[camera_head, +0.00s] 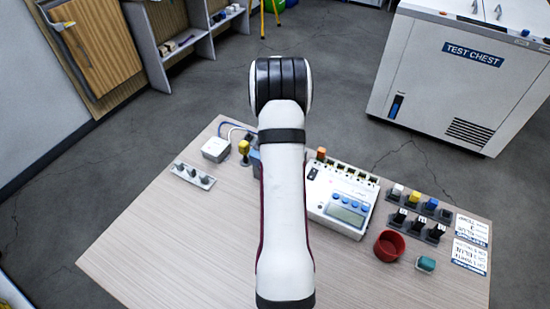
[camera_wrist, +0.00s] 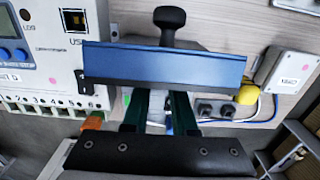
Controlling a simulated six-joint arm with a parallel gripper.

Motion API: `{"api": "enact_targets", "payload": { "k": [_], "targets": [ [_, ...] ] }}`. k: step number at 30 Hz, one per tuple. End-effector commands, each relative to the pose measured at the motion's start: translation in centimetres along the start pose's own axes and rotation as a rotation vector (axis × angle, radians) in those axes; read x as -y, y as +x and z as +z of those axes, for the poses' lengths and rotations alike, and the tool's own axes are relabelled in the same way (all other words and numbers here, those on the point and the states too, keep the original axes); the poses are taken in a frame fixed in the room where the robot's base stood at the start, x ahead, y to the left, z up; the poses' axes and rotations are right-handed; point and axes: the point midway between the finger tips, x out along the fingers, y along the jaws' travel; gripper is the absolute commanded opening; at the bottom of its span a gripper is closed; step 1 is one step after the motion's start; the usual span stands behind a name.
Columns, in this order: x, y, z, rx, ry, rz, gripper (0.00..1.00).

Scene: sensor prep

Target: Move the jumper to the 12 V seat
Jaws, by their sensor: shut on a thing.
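In the head view my arm hides the gripper and the piece. No 12 V marking is legible.
A white instrument (camera_head: 340,196) with a display stands right of my arm. An orange plug (camera_wrist: 93,121) is at its terminals. A white box (camera_head: 215,149) and a yellow knob (camera_head: 244,147) are left. A red cup (camera_head: 389,246) stands right. The table's left front is clear.

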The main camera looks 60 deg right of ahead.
Motion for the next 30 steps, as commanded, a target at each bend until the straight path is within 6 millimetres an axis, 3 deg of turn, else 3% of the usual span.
{"api": "enact_targets", "payload": {
  "k": [14, 15, 20, 26, 30],
  "targets": [
    [-0.02, 0.33, 0.05, 0.001, 0.0, 0.0, 0.0],
    [-0.02, 0.33, 0.05, 0.001, 0.0, 0.0, 0.29],
    [-0.02, 0.32, 0.04, 0.001, 0.0, 0.0, 0.58],
    [-0.01, 0.31, 0.03, 0.001, 0.0, 0.0, 0.61],
    [-0.01, 0.31, 0.03, 0.001, 0.0, 0.0, 0.71]
  ]
}}
